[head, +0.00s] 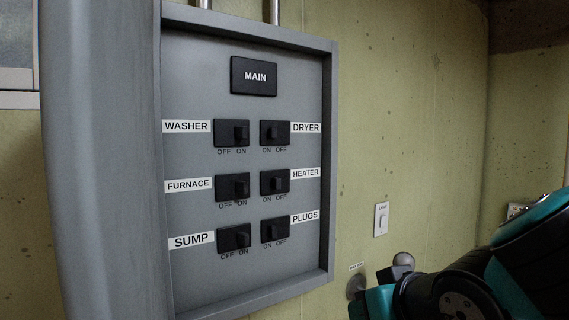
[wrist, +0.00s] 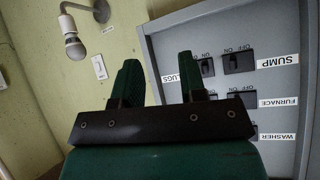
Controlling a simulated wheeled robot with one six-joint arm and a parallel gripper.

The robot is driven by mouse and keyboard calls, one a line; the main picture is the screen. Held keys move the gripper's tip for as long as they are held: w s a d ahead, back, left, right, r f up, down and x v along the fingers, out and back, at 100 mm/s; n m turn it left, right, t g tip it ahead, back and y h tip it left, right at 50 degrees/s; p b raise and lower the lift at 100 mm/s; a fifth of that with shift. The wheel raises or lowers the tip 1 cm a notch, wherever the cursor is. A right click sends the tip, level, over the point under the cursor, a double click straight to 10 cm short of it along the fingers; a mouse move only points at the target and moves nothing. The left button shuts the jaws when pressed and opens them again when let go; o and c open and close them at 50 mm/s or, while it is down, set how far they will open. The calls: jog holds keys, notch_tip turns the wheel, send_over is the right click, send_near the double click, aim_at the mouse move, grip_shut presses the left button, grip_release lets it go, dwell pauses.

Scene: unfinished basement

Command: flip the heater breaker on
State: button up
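The heater breaker (head: 275,182) is a black switch in the right column, middle row, of the grey breaker panel (head: 200,285) in the head view. ON is printed under its left side and OFF under its right. Its toggle sits further right than those of the dryer and plugs breakers, towards OFF. My gripper (head: 384,288) is low at the right, apart from the panel. In the wrist view my gripper (wrist: 158,72) has its two green fingers apart with nothing between them. There the panel appears upside down and the heater breaker is mostly hidden behind the gripper.
Washer (head: 232,133), furnace (head: 232,187), sump (head: 234,237), dryer (head: 275,133) and plugs (head: 275,229) breakers surround it, with MAIN (head: 254,76) above. The panel has a raised rim. A wall switch (head: 381,219) and a bulb (head: 403,259) are right of it.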

jog(key=w+a+r+t+y+p, duration=0.1)
jog(key=w+a+r+t, duration=0.1)
jog(key=r, duration=0.3)
jog(key=w+a+r+t+p, duration=0.1)
jog(key=w+a+r+t, duration=0.1)
jog(key=r, duration=0.2)
jog(key=n+t+y+p, duration=0.2)
jog(key=t, duration=0.1)
send_near(278, 183)
jog(key=p+x, duration=0.8)
jog(key=p, duration=0.3)
jog(key=shift+r, duration=0.1)
jog(key=shift+w+a, duration=0.15)
jog(key=shift+w, duration=0.3)
grip_shut()
